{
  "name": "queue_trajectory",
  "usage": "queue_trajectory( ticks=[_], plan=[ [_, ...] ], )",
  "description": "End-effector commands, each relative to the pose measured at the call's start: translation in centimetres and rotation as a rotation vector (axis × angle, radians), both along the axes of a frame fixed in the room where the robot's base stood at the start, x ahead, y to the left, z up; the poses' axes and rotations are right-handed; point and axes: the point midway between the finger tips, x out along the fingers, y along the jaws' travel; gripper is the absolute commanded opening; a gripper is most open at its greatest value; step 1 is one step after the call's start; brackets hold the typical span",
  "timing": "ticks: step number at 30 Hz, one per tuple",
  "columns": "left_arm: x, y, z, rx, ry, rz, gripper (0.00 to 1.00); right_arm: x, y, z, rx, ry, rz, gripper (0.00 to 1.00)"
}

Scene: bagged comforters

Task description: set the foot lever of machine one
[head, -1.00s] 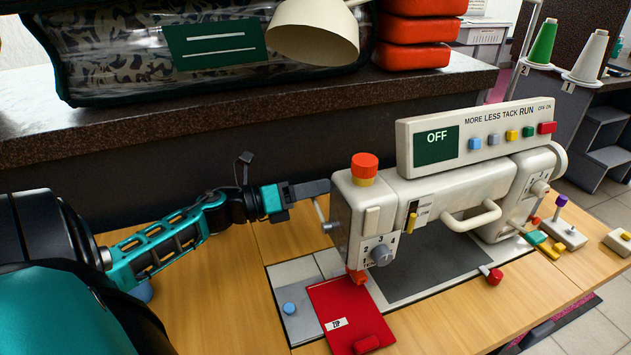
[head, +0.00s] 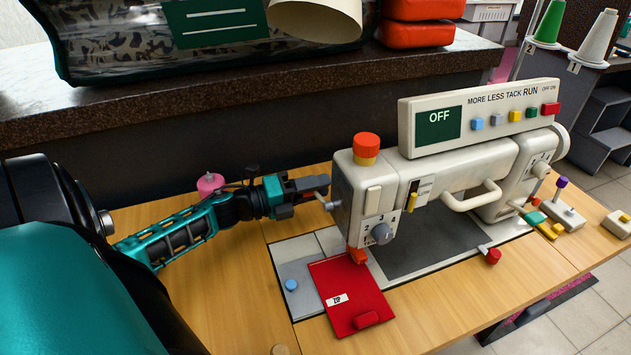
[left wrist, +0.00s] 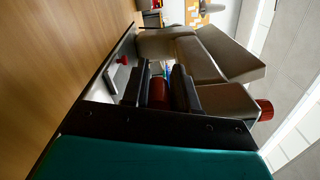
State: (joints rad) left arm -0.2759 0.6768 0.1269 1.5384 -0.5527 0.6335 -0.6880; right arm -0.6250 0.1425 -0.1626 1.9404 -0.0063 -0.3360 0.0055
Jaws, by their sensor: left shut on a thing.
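The cream sewing machine (head: 440,180) stands on the wooden table, its display reading OFF. A short grey lever (head: 332,206) sticks out at the left end of its head; I take it for the foot lever. My left gripper (head: 318,186) is at that end, shut on the lever, whose grip is mostly hidden by the fingers in the head view. In the left wrist view a dark red piece (left wrist: 159,93) sits between the two black fingers of my left gripper (left wrist: 163,85), with the machine (left wrist: 205,70) beyond. My right gripper is not in view.
An orange knob (head: 366,148) tops the machine head near my gripper. A red ZIP plate (head: 350,290) lies below it. A dark stone counter (head: 150,115) with a bagged comforter (head: 110,40) runs behind.

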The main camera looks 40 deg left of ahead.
Motion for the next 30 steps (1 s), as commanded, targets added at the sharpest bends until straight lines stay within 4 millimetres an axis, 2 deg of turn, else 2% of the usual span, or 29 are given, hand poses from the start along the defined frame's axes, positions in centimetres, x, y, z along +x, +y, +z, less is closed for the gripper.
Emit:
queue_trajectory(
  ticks=[1,11,12,19,26,30],
  plan=[
    [-0.30,-0.24,-0.76,-0.001,0.015,-0.004,0.00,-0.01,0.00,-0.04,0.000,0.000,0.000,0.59],
    [-0.37,-0.30,-0.88,-0.004,0.018,-0.005,0.00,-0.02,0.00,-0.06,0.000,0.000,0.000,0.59],
    [-0.37,-0.30,-0.90,-0.004,0.018,-0.005,0.30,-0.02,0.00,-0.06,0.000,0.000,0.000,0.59],
    [-0.32,-0.33,-0.73,-0.005,0.015,-0.006,0.52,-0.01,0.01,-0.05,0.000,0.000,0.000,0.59],
    [-0.21,-0.20,-0.42,-0.005,0.009,-0.005,0.52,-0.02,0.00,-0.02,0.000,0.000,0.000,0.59],
    [-0.97,0.20,-0.49,-0.006,0.011,-0.003,0.52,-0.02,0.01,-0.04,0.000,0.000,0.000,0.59]
  ],
)
